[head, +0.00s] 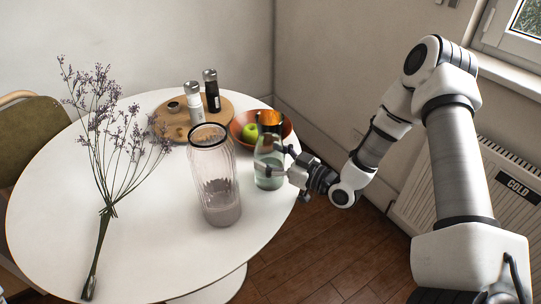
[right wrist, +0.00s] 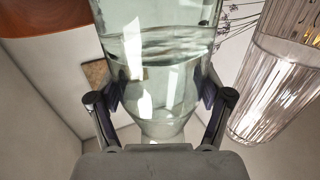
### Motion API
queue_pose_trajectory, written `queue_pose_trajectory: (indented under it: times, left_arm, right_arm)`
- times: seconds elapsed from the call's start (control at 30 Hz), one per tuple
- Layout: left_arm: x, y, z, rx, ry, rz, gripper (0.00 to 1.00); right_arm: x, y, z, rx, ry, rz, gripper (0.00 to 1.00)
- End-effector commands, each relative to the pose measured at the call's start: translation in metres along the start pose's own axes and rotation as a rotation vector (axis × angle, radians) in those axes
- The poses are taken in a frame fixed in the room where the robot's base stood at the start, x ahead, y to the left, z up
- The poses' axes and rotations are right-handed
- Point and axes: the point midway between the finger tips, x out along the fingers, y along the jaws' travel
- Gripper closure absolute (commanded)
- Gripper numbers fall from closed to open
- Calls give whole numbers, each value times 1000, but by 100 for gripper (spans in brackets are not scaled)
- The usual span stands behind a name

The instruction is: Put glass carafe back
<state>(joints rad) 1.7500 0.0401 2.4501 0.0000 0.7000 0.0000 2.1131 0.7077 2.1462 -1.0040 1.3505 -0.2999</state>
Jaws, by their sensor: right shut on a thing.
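A ribbed glass vase (head: 215,180) stands close left of the carafe. Behind are an orange bowl (head: 286,127) with a green apple (head: 250,131) and a round wooden board (head: 172,120) with two shakers. Dried flowers (head: 106,200) lie on the left of the white table (head: 155,255).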

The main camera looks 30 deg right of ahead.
Motion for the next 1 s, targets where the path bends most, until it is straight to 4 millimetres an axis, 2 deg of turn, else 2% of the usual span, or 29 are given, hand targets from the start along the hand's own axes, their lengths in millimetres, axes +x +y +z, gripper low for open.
queue_pose_trajectory:
  times: [0.03, 0.1, 0.53, 0.77, 1.0]
  left_arm:
    - [2, 0, 0, 0, 0, 0, 27]
    - [1, 0, 0, 0, 0, 0, 27]
    - [-4, 0, 0, 0, 0, 0, 27]
    - [-14, 0, 0, 0, 0, 0, 27]
    - [-38, 0, 0, 0, 0, 0, 27]
  right_arm:
    - [0, 0, 2, 0, 0, 0, 18]
    - [0, 0, 1, 0, 0, 0, 0]
    - [-3, 1, -3, 2, -1, 2, 0]
    - [-43, 2, -6, 8, 2, 9, 0]
    - [-91, 2, -8, 6, 2, 8, 0]
